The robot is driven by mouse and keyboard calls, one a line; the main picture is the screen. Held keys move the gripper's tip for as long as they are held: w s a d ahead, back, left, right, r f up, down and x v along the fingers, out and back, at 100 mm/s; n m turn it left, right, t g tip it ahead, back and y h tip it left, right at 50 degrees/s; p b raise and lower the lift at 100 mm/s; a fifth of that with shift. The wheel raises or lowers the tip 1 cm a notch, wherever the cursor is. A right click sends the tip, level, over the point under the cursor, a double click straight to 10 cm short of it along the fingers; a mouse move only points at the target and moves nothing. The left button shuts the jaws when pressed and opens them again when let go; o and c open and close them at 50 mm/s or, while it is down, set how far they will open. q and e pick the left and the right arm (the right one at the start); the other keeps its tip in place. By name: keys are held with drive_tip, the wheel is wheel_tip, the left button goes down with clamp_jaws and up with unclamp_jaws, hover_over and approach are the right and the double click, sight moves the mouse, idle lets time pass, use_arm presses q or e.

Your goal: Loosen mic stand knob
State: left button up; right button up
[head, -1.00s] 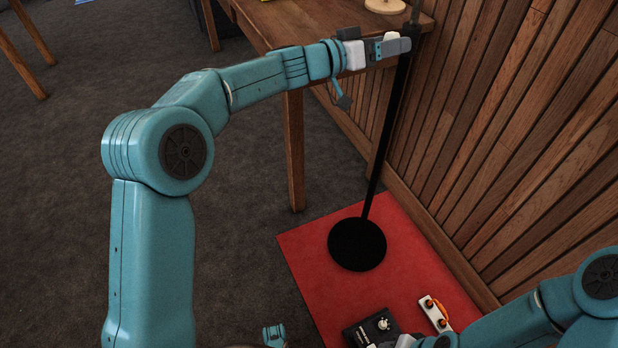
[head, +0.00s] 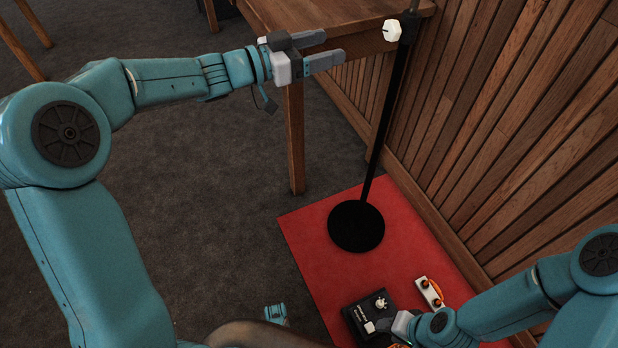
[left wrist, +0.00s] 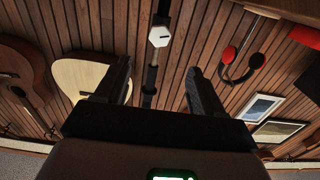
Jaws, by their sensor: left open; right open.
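The white knob (head: 393,31) with a dark mark on its face sits near the top of the black mic stand (head: 385,125). The stand rises from a round black base. My left gripper (head: 334,47) is open and empty, to the left of the knob and apart from it. In the left wrist view the knob (left wrist: 160,36) shows ahead, between and beyond the two open fingers (left wrist: 157,84). My right gripper (head: 377,330) is low at the bottom right, beside a black pedal box (head: 362,312); its fingertips are hard to make out.
The stand's base rests on a red mat (head: 310,240) beside the wood-panelled wall (head: 500,130). A white pedal with orange parts (head: 430,292) lies near my right arm. A wooden table (head: 340,15) stands behind my left gripper. Guitars (left wrist: 85,80) and red headphones (left wrist: 228,55) hang on the wall.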

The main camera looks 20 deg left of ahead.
use_arm(q)
drive_tip(key=s+d+f+n+g+y+p, duration=0.1)
drive_tip(key=s+f+n+g+y+p, duration=0.2)
drive_tip(key=s+f, duration=0.3)
drive_tip(key=s+d+f+n+g+y+p, duration=0.1)
drive_tip(key=s+f+g+p, duration=0.5)
drive_tip(key=f, duration=1)
drive_tip(key=shift+s+d+f+n+y, duration=0.15)
drive_tip(key=shift+s+d+n+y, duration=0.2)
drive_tip(key=shift+s+n+y, duration=0.75)
drive_tip(key=shift+w+n, duration=0.3)
drive_tip(key=shift+w, duration=0.15)
drive_tip(key=shift+a, duration=0.1)
